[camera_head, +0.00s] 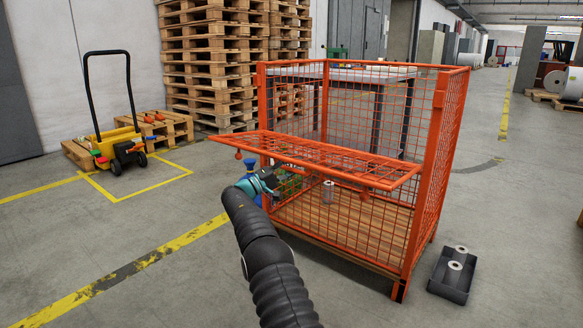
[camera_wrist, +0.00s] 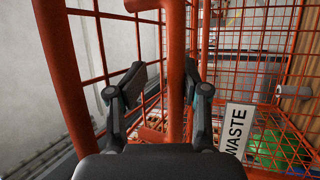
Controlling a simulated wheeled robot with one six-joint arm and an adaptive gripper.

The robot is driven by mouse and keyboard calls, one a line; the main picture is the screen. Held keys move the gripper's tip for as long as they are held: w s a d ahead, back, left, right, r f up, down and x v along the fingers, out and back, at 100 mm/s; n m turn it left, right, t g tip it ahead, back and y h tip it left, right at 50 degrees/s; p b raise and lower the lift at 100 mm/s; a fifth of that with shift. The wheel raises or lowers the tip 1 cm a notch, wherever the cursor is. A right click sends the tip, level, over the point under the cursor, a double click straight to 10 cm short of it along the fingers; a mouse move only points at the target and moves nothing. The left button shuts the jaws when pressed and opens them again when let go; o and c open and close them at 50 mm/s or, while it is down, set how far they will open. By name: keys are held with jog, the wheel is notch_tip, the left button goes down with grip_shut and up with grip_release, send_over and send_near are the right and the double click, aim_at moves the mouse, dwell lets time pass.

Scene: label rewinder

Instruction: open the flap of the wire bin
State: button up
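The orange wire bin (camera_head: 437,160) stands in the middle of the head view, with a wooden floor. Its mesh flap (camera_head: 335,160) sticks out about level from the front at mid-height, leaving the front open above it. My gripper (camera_head: 272,181) is just below the flap's left part. In the wrist view, my gripper (camera_wrist: 163,92) has its two fingers apart, with an orange bar (camera_wrist: 177,60) between them, closer to the right finger. I cannot tell whether they touch. A white WASTE sign (camera_wrist: 236,130) appears sideways on the mesh.
A silver roll (camera_head: 328,192) stands inside the bin. A dark tray (camera_head: 441,285) with light rolls lies on the floor right of it. A table (camera_head: 378,74) stands behind. A yellow cart (camera_head: 116,142) and stacked pallets (camera_head: 215,60) are at left. Floor at front left is clear.

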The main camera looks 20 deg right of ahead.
jog(key=v, duration=1.2)
